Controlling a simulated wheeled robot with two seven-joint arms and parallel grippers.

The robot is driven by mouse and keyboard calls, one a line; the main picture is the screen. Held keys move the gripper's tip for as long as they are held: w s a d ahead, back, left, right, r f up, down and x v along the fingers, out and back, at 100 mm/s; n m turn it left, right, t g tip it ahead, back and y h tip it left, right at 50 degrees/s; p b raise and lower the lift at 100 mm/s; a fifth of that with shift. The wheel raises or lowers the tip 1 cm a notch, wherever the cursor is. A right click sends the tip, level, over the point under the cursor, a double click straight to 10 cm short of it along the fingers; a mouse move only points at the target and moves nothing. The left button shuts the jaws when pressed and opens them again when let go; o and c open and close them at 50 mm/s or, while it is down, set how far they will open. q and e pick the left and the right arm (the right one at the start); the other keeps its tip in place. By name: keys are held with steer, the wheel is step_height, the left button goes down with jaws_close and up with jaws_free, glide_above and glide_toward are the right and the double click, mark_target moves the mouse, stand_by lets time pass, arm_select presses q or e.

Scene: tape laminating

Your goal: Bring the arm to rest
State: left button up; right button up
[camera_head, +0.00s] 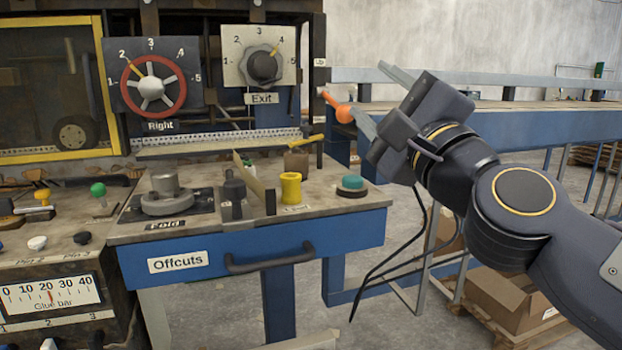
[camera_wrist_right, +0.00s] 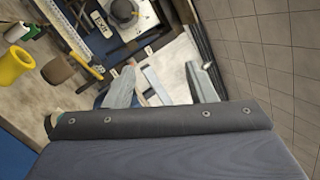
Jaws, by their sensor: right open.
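My right arm comes in from the right in the head view. Its right gripper (camera_head: 380,98) is raised beside the machine's right edge with its two fingers spread apart and nothing seen between them. The orange lever (camera_head: 343,113) by the "Up" label lies close to the lower fingertip; I cannot tell whether they touch. In the right wrist view the gripper's fingers (camera_wrist_right: 163,84) stand apart, with the machine's parts and floor beyond them. My left gripper is in neither view.
The bench holds a yellow cup (camera_head: 291,188), a green-topped button (camera_head: 351,186) and a grey fold knob (camera_head: 166,193). Below is the blue Offcuts drawer (camera_head: 215,262). The Right dial (camera_head: 151,88) and Exit dial (camera_head: 263,67) stand behind. A blue-framed conveyor (camera_head: 540,128) runs behind my arm.

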steer(key=s+d+f+n+g+h, duration=0.1)
steer(key=s+d+f+n+g, duration=0.2)
steer(key=f, duration=0.6)
steer(key=s+d+f+n+g, duration=0.15)
steer(key=f+n, duration=0.25)
steer(key=f, duration=0.4)
steer(key=s+d+f+n+g+h, duration=0.1)
steer(key=s+d+f+n+g, duration=0.2)
steer(key=f, duration=0.6)
steer(key=s+d+f+n+g+h, duration=0.2)
steer(key=s+f+n+g, duration=0.15)
steer(key=s+f, duration=0.5)
steer(key=s+d+f+n+g+h, duration=0.1)
steer(key=s+d+f+n+g, duration=0.4)
steer(key=f, duration=0.7)
step_height(320, 180, up, 20)
steer(key=a+m+t+p, duration=0.1)
steer(key=a+m+p, duration=0.1)
steer(key=p, duration=1.8)
steer(key=shift+a+r+p, duration=0.2)
steer(key=shift+a+p, duration=0.1)
steer(key=shift+p, duration=0.1)
steer(key=shift+m, duration=0.25)
